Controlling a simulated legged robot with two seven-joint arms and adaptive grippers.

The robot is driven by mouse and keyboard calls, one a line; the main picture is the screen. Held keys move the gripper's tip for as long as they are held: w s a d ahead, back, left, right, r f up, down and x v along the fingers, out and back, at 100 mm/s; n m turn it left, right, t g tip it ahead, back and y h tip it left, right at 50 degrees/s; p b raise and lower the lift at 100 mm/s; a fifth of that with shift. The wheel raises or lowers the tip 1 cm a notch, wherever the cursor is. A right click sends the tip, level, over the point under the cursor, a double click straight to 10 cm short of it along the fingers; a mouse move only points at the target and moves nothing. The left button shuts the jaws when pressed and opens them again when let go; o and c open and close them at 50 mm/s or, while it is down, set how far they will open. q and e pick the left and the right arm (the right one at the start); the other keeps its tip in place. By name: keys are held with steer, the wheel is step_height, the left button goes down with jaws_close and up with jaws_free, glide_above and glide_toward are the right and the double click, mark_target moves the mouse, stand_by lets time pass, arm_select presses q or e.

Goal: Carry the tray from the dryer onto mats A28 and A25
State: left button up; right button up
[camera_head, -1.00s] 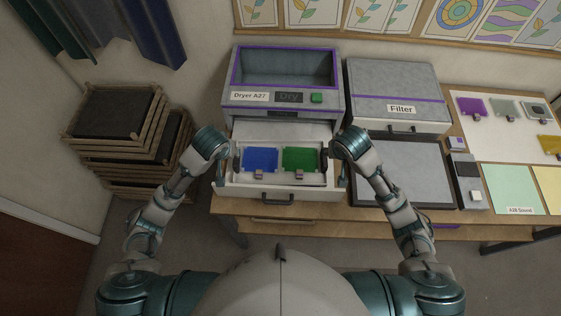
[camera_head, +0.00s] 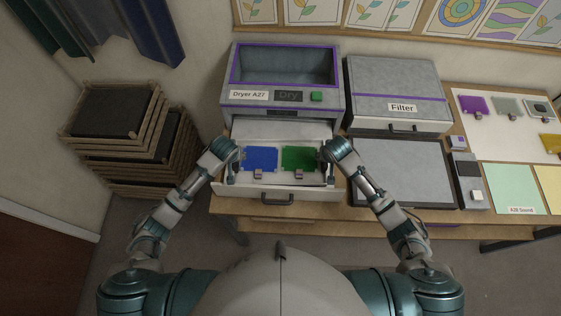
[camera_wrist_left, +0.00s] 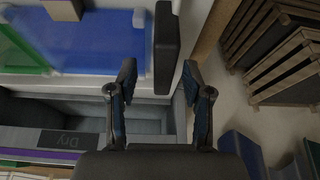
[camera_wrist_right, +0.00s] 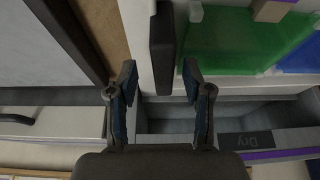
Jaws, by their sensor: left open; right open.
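The white tray (camera_head: 278,179) sits in the pulled-out drawer of Dryer A27 (camera_head: 265,112). It carries a blue pane (camera_head: 260,159) and a green pane (camera_head: 298,159), each with a small clip in front. My left gripper (camera_head: 234,162) is open, its fingers either side of the black handle (camera_wrist_left: 166,48) at the tray's left end. My right gripper (camera_head: 325,160) is open, its fingers either side of the black handle (camera_wrist_right: 161,50) at the right end. Mat A28 Sound (camera_head: 510,188) is pale green, far right, beside a yellow mat (camera_head: 549,184). No A25 label is readable.
A grey Filter box (camera_head: 398,90) and a dark-framed grey panel (camera_head: 402,172) stand between the dryer and the mats. Small devices (camera_head: 467,172) sit left of mat A28. Wooden racks (camera_head: 125,140) are stacked at left. Both mats look bare.

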arm_select(q)
steer(key=shift+w+f, duration=0.15)
steer(key=shift+f, duration=0.3)
arm_select(e)
steer(key=shift+w+f, duration=0.1)
steer(key=shift+f, duration=0.4)
arm_select(q)
steer(key=shift+a+f, duration=0.1)
steer(key=shift+a, duration=0.1)
arm_select(e)
steer(key=shift+a, duration=0.15)
arm_select(q)
steer(key=shift+a, duration=0.1)
arm_select(e)
steer(key=shift+a, duration=0.1)
arm_select(q)
steer(key=c, duration=0.9)
arm_select(e)
steer(key=shift+a, duration=0.1)
steer(key=c, duration=0.9)
arm_select(q)
jaws_close()
arm_select(e)
jaws_close()
